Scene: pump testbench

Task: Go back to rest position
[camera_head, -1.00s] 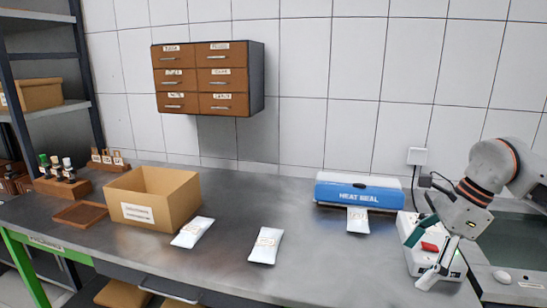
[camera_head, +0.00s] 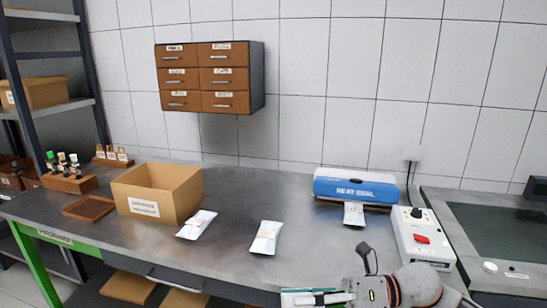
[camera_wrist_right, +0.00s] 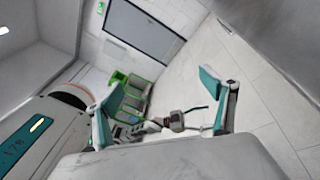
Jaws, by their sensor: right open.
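My right gripper (camera_head: 318,297) is low at the front edge of the workbench in the head view, partly cut off by the picture's bottom edge. In the right wrist view its two teal-tipped fingers (camera_wrist_right: 168,108) stand wide apart with nothing between them. It is apart from the objects on the bench. My left gripper is not in view.
The bench (camera_head: 330,240) holds a cardboard box (camera_head: 145,208), two white pouches (camera_head: 197,224) (camera_head: 265,238), a blue heat sealer (camera_head: 355,188) with a pouch (camera_head: 354,214) at its front, and a control box with a red switch (camera_head: 421,239). A drawer cabinet (camera_head: 209,77) hangs on the wall.

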